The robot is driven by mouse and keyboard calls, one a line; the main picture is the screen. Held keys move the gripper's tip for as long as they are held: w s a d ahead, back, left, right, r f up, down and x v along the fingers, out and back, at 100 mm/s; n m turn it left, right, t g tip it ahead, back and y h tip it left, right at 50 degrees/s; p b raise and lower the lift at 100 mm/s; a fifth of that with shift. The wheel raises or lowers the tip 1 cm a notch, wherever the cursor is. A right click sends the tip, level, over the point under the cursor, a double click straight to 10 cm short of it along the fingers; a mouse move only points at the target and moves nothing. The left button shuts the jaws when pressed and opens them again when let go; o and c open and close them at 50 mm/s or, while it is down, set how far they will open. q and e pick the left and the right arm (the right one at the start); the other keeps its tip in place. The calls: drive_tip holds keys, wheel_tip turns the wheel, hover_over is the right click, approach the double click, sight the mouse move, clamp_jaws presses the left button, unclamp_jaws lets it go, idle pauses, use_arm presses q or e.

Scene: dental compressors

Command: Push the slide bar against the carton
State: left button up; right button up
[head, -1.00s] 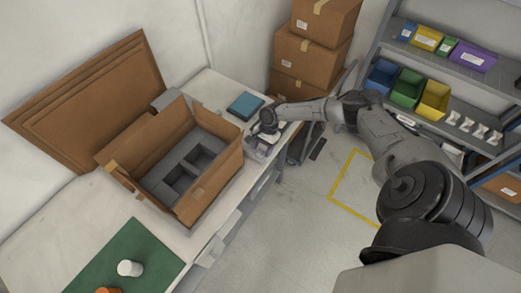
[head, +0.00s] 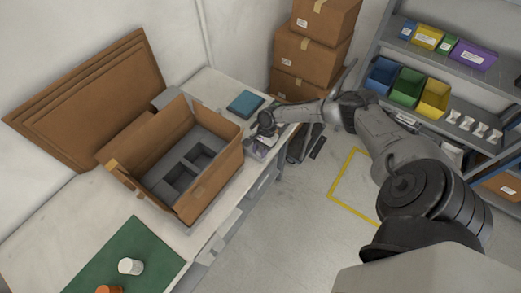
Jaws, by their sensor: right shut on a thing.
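The open brown carton (head: 210,190) stands on the bench at left centre, flaps up, with a dark grey insert with square pockets inside. My right gripper (head: 262,143) reaches down to the bench just right of the carton, close to its right wall. It is shut on a small grey part, which I take to be the slide bar (head: 257,153); the gripper hides much of it. I cannot tell whether the bar touches the carton. My left gripper is not in view.
A blue-teal box (head: 245,104) lies behind my right gripper. A green mat (head: 95,262) with a white cylinder (head: 130,267) and an orange one (head: 108,290) is at the front. Flat cardboard (head: 95,95) leans on the wall. Stacked boxes (head: 312,50) stand behind.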

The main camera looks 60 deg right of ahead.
clamp_jaws()
drive_tip(key=shift+a+r+p, duration=0.1)
drive_tip(key=shift+a+p, duration=0.15)
drive_tip(key=shift+p, duration=0.1)
drive_tip(key=a+p, duration=0.2)
drive_tip(key=shift+w+a+r, duration=0.1)
drive_tip(key=shift+w+a, duration=0.05)
drive_tip(key=shift+a, duration=0.4)
drive_tip(key=shift+o, duration=1.4)
unclamp_jaws()
drive_tip(key=o, duration=0.4)
drive_tip(key=shift+f, duration=0.2)
drive_tip(key=shift+o, duration=0.2)
